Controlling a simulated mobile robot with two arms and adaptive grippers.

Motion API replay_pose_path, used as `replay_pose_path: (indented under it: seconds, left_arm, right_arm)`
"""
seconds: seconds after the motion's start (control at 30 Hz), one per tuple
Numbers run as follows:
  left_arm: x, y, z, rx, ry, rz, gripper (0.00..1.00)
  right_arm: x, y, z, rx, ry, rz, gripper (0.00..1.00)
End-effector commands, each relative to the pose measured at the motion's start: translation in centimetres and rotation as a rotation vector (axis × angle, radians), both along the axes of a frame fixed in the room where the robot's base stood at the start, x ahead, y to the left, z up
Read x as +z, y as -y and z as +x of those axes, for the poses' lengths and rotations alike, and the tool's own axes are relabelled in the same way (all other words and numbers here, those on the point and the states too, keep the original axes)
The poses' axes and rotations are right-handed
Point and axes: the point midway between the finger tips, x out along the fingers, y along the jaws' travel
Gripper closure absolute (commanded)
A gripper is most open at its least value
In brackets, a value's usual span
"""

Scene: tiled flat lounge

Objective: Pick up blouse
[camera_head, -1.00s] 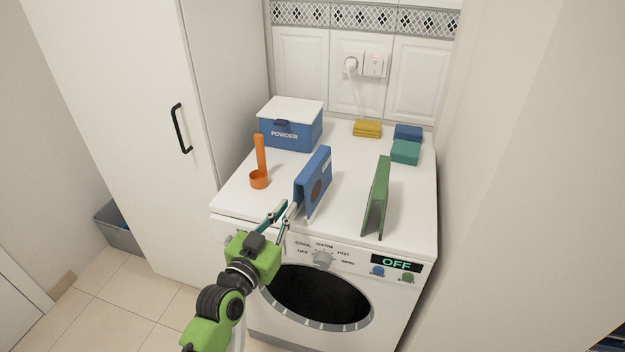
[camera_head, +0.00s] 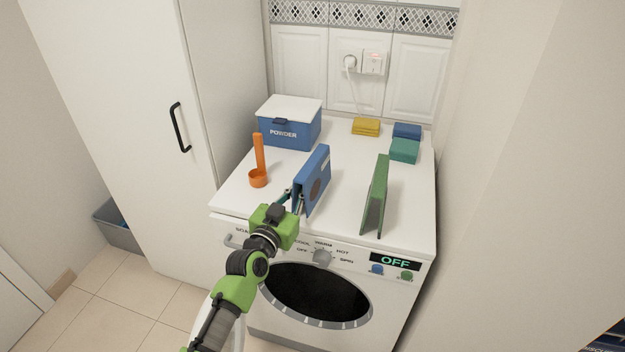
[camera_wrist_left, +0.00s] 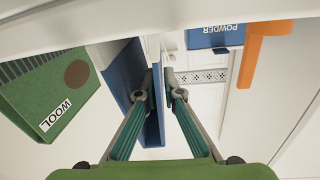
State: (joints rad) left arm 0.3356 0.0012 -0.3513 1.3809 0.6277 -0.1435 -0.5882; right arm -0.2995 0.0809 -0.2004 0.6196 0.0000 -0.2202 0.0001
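No blouse can be made out for certain. A blue folded piece (camera_head: 312,181), standing like a tent with a dark round mark, is on the washing machine top near its front edge. My left gripper (camera_head: 291,198) is at its near left end, partly hidden by its own wrist in the head view. In the left wrist view the gripper (camera_wrist_left: 158,92) is open, with one panel of the blue folded piece (camera_wrist_left: 125,72) between its fingers. I cannot tell whether the fingers touch it. My right gripper is out of view.
The washing machine (camera_head: 228,206) also bears a green folded piece (camera_head: 374,197) labelled WOOL, an orange scoop (camera_head: 259,165), a blue powder box (camera_head: 290,127), and yellow (camera_head: 366,127), blue (camera_head: 407,131) and teal (camera_head: 404,150) blocks. A grey basket (camera_head: 117,237) stands at left. Walls flank the machine.

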Motion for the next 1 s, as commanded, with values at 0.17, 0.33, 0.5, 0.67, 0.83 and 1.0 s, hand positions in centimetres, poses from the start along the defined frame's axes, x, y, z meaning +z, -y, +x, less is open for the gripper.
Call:
replay_pose_path:
  seconds: [0.17, 0.33, 0.5, 0.67, 0.83, 1.0]
  left_arm:
    - [0.0, 0.0, 0.0, 0.0, 0.0, 0.0, 1.0]
    - [0.1, 0.0, 0.0, 0.0, 0.001, 0.0, 1.0]
    - [0.1, 0.0, 0.0, 0.0, 0.001, 0.0, 1.0]
    - [0.8, 0.1, 0.0, -0.001, 0.002, -0.002, 1.0]
    - [3.4, 0.1, 0.0, 0.0, 0.006, -0.004, 1.0]
    - [6.5, 0.3, -2.7, -0.002, 0.005, -0.006, 1.0]
  right_arm:
    - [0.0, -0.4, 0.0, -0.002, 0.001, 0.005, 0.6]
    - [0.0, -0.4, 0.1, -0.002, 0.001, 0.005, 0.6]
    - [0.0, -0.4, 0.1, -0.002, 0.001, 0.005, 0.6]
    - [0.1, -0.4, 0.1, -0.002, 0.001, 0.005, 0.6]
    - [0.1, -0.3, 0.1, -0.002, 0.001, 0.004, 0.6]
    - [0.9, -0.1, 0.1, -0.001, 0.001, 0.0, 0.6]
